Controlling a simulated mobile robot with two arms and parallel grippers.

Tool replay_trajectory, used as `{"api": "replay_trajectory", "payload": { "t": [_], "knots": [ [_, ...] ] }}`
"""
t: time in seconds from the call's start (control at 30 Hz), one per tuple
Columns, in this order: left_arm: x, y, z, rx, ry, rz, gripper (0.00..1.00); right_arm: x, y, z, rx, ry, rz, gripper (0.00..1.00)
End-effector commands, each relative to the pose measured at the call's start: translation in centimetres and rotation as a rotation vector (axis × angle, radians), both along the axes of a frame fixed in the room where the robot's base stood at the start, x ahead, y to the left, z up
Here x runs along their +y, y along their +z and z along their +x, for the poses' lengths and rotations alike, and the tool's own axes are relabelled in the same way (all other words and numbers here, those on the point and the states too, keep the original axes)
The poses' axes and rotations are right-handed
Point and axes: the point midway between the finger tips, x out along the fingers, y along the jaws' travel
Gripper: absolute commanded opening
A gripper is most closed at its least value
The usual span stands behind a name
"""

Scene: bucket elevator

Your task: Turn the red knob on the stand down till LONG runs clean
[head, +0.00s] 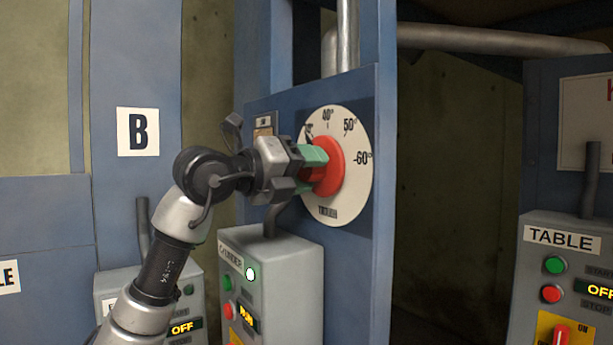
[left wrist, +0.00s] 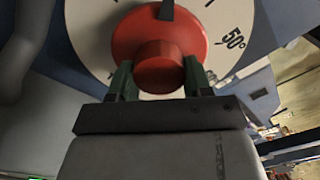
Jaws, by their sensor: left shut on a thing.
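The red knob (head: 330,166) sits at the centre of a round white dial (head: 360,135) on a blue panel. The dial shows 40°, 50° and 60° marks; the marks left of 40° are partly hidden by my gripper. My left gripper (head: 316,166) comes in from the left, its green fingers shut on the knob's hub. In the left wrist view the red knob (left wrist: 160,68) sits between the two fingers (left wrist: 157,80), with a dark pointer at its top. My right gripper is not in view. No LONG label is readable.
A grey CYLINDER box (head: 270,285) with a lit green lamp stands below the dial. A TABLE box (head: 570,280) reading OFF is at the right. A blue panel marked B (head: 138,132) is at the left. Dark open space lies between the dial panel and the TABLE box.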

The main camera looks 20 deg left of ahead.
Motion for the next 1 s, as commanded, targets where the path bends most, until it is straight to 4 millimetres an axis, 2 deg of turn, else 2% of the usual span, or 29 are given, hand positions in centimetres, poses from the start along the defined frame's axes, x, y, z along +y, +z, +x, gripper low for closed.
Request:
{"api": "replay_trajectory", "payload": {
  "t": [0.7, 0.73, 0.87, 1.0],
  "knots": [
    [0.13, 0.24, -0.02, 0.046, 0.004, -0.066, 0.26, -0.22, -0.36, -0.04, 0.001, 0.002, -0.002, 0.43],
    [0.14, 0.24, -0.03, 0.046, 0.004, -0.066, 0.54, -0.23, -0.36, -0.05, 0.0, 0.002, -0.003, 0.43],
    [0.1, 0.19, -0.02, 0.047, 0.002, -0.065, 0.74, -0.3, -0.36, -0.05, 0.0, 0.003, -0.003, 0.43],
    [0.05, 0.13, -0.02, 0.048, 0.002, -0.064, 0.75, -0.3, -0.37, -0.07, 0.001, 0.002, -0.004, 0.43]
  ]
}}
